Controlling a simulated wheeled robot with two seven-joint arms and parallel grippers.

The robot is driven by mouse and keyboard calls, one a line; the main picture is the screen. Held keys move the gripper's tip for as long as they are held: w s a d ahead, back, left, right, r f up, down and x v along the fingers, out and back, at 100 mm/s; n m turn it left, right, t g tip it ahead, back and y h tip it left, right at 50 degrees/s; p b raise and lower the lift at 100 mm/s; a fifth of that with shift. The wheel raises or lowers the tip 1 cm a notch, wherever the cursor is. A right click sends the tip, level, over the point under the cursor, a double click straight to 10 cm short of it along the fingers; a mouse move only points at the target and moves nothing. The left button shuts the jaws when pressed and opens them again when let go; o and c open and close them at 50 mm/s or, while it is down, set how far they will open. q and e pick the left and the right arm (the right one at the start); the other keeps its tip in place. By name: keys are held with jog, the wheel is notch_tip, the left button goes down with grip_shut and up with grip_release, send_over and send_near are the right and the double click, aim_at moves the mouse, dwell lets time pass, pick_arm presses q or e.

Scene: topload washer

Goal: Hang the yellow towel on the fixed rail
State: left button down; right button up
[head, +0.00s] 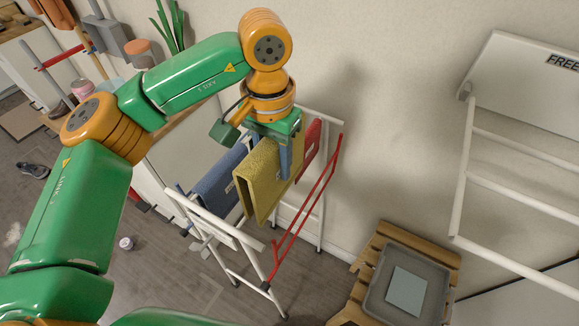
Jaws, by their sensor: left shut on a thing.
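The yellow towel (258,178) hangs folded, with its two sides down, at the drying rack (223,236) in the middle of the head view. My left gripper (285,160) comes down from above and is shut on the towel's upper part. A red rail (305,213) slopes along the rack's right side, to the right of the towel. I cannot tell whether the towel touches a bar, because the towel and gripper hide the bars behind them. No label shows which rail is the fixed one. My right gripper is out of view.
A blue towel (220,186) hangs left of the yellow one, and a red cloth (311,146) is behind it. A white wall rack (466,182) marked "FREE" is at right. A grey tray (374,302) sits on a wooden stool (397,232). Wall is close behind.

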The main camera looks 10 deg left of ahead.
pick_arm(q)
notch_tip(320, 180, down, 16)
jog(key=a+b, duration=0.2)
jog(key=b, duration=1.1)
jog(key=shift+w+a+r, duration=0.15)
jog(key=shift+w+a, duration=0.15)
jog(key=shift+w, duration=0.15)
jog(key=shift+c, duration=1.8)
grip_release()
